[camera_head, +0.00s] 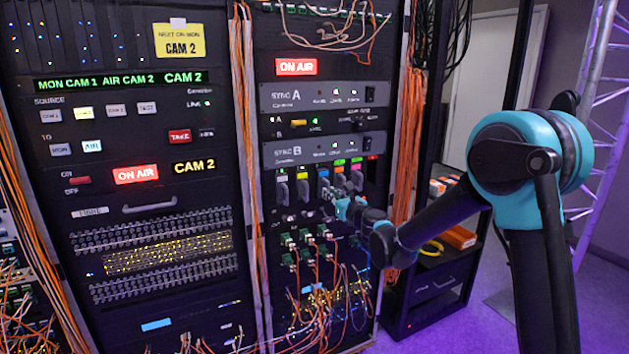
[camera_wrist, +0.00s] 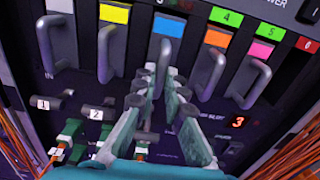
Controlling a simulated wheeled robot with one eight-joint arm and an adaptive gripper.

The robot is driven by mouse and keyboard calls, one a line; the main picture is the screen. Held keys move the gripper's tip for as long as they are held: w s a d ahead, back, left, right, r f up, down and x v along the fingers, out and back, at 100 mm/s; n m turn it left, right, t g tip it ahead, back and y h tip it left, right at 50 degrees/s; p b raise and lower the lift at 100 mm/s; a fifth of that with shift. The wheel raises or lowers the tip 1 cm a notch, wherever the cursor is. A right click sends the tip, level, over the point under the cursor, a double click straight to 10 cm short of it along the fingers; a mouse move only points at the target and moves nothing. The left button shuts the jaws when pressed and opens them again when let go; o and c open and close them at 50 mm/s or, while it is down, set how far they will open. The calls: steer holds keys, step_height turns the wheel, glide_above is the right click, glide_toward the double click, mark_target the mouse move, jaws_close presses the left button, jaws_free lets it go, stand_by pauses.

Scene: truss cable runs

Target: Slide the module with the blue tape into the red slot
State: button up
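The module with the blue tape (camera_wrist: 169,26) sits in a row of handled modules in the rack, third from the left in the wrist view. It also shows in the head view (camera_head: 323,173). Its grey handle (camera_wrist: 166,52) projects toward me. My gripper (camera_wrist: 164,82) has its fingers apart, with the tips around the lower end of this handle; a gap seems to show, and firm contact is not visible. My gripper also shows in the head view (camera_head: 332,195). A red label marked 6 (camera_wrist: 308,44) is at the right edge; the slot below it is mostly cut off.
Neighbouring modules carry yellow tape (camera_wrist: 115,14) on the left, orange tape (camera_wrist: 216,38) and pink tape (camera_wrist: 260,51) on the right. Their handles stand close by. Green connectors with orange cables (camera_wrist: 66,135) are below. Orange cable bundles (camera_head: 409,130) hang right of the rack.

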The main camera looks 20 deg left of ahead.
jaws_close()
steer(key=shift+v, duration=2.25)
steer(key=shift+d, duration=0.1)
steer(key=shift+v, duration=2.2)
steer(key=shift+s, duration=0.15)
steer(key=shift+v, duration=2.15)
steer(key=shift+v, duration=1.45)
